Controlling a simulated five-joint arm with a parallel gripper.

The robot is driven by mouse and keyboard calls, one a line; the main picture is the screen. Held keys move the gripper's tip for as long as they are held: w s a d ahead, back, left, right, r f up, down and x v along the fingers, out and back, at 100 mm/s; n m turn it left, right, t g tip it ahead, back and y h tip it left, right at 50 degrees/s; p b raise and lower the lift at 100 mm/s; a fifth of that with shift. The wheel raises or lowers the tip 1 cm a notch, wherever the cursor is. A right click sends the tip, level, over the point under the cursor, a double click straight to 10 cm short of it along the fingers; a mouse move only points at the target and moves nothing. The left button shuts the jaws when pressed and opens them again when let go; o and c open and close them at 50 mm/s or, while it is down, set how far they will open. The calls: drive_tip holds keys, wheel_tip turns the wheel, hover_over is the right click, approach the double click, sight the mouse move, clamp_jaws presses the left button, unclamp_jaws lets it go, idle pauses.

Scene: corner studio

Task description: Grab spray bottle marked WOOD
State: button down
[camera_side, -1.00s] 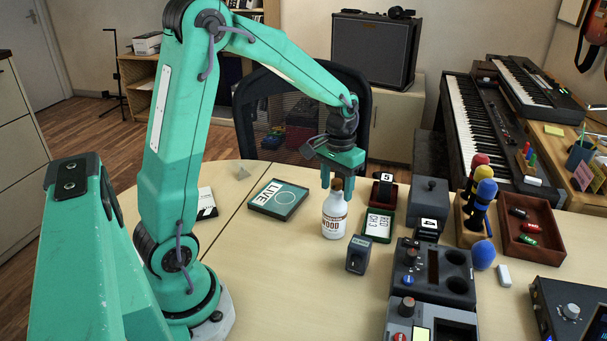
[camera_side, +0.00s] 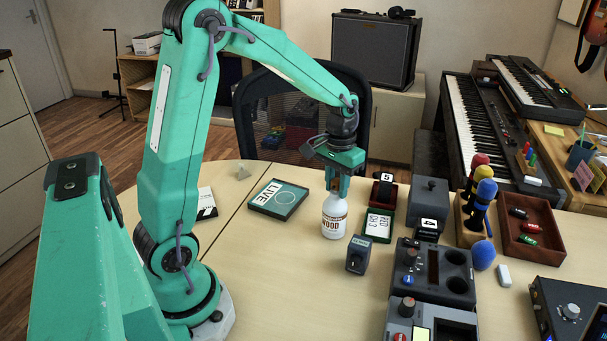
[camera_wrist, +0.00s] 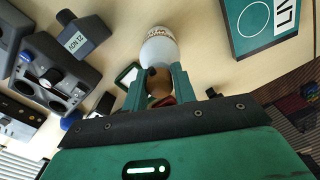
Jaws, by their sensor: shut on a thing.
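The white bottle (camera_side: 334,216) with the label WOOD stands upright on the table in the side view. My gripper (camera_side: 338,186) is above it, pointing down, with its fingers shut on the bottle's neck and top. In the wrist view the bottle (camera_wrist: 159,47) shows its white body and part of its lettering. My gripper's fingers (camera_wrist: 157,82) are on either side of its brown top. The fingers hide most of the top in the side view.
A small dark device (camera_side: 358,255) stands close in front of the bottle. A framed RED CH.3 card (camera_side: 379,225) is just right of it. A LIVE sign (camera_side: 278,199) lies to the left.

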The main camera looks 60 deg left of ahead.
drive_tip(key=shift+r, duration=0.2)
drive_tip(key=shift+r, duration=1.85)
drive_tip(key=s+d+r, duration=0.3)
drive_tip(key=d+r, duration=0.4)
drive_tip(key=d, duration=0.4)
drive_tip(key=shift+s, duration=0.3)
